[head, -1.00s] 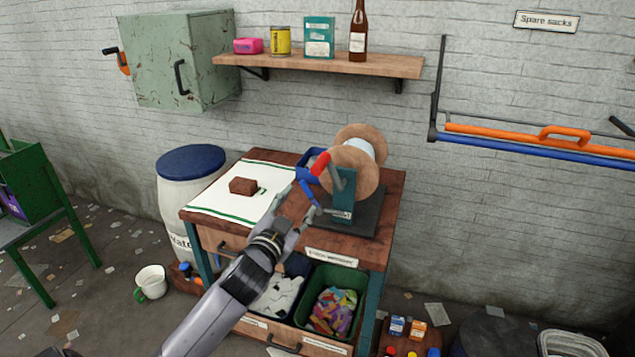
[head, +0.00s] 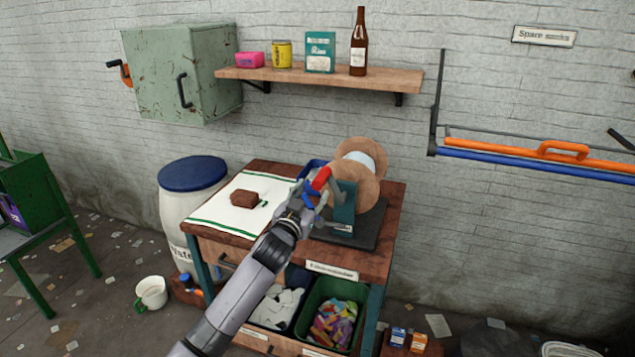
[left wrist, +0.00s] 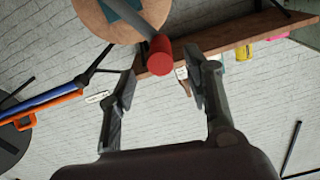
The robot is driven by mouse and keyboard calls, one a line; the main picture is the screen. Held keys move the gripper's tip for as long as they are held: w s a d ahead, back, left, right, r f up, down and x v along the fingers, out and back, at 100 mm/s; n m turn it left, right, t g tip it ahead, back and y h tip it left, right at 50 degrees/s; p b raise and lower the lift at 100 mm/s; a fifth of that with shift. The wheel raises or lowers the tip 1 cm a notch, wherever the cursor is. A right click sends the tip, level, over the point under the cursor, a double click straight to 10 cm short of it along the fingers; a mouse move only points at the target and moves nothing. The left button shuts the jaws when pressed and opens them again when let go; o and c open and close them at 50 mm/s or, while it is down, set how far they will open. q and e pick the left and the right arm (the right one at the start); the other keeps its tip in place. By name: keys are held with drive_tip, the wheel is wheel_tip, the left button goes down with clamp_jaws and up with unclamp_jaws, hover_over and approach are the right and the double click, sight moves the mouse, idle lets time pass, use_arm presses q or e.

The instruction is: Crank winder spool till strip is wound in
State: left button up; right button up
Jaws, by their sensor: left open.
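The winder stands on the right of the wooden bench, with a wooden spool (head: 362,160) on a teal bracket (head: 345,205) and a dark base plate (head: 368,222). Its crank has a red handle (head: 321,178). My left gripper (head: 305,190) is at the handle's lower left in the head view. In the left wrist view the red handle (left wrist: 160,55) lies between and just beyond the two open fingertips (left wrist: 162,78), and the grey crank arm (left wrist: 137,20) runs up to the spool. Whether any finger touches the handle cannot be told. My right gripper is not in view.
A towel (head: 215,212) with a brown block (head: 244,198) covers the bench's left side. A shelf (head: 385,80) with goods hangs above. A blue-lidded barrel (head: 190,200) stands left of the bench.

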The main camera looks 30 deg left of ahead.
sight(314, 190)
use_arm(q)
drive_tip(key=shift+p+x, duration=0.35)
drive_tip(key=shift+x, duration=2.3)
drive_tip(key=shift+c, duration=0.3)
clamp_jaws()
